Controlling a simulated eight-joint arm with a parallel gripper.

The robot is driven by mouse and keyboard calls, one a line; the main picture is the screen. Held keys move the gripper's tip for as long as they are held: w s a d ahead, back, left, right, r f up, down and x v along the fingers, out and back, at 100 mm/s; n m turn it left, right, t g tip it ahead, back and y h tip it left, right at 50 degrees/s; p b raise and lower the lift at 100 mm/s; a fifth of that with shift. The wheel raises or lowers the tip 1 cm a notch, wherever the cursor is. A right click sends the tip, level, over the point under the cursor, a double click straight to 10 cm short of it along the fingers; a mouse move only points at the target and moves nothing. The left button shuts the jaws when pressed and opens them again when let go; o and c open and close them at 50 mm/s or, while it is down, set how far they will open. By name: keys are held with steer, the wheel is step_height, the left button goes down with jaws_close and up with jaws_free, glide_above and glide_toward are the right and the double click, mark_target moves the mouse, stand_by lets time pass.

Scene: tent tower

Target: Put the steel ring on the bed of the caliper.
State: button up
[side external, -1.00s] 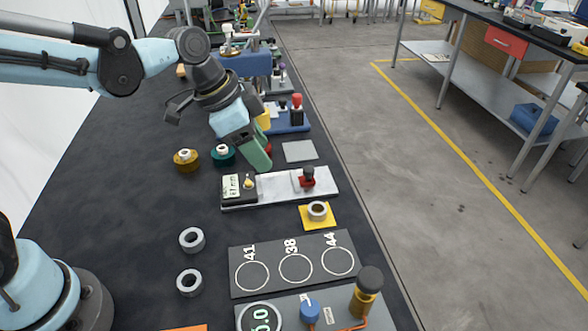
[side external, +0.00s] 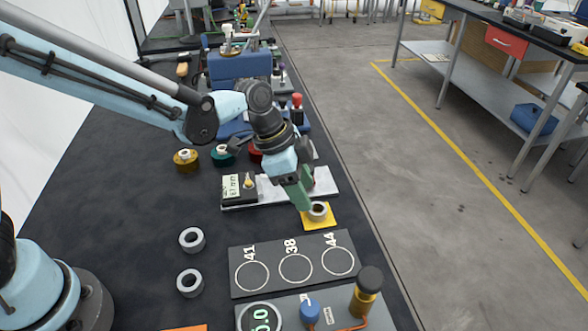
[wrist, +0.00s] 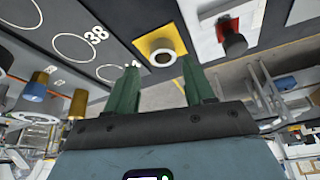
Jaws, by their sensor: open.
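A grey steel ring (side external: 317,211) sits on a yellow pad (side external: 331,223); it also shows in the wrist view (wrist: 163,57). Two more grey rings lie on the dark table at left, one farther (side external: 191,240) and one nearer (side external: 189,283). The caliper, with a readout (side external: 233,186) and pale bed (side external: 270,191), lies just behind the pad. My arm hides part of its bed and its jaw; the wrist view shows a dark knob on red (wrist: 234,43). My green-fingered gripper (side external: 304,208) is open and empty, beside and slightly above the ring on the pad, between the fingers in the wrist view.
A dark plate (side external: 273,279) with circles marked 41, 38 and 44 lies in front. A grey panel with a blue knob (side external: 309,309) and a brass post (side external: 366,292) stands at the front edge. Coloured spools (side external: 186,160) stand behind.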

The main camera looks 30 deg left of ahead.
mark_target(316, 208)
steer(key=shift+x, duration=2.6)
steer(key=shift+w, duration=0.15)
steer(key=shift+c, duration=0.3)
steer(key=c, duration=0.9)
steer(key=shift+r, duration=0.1)
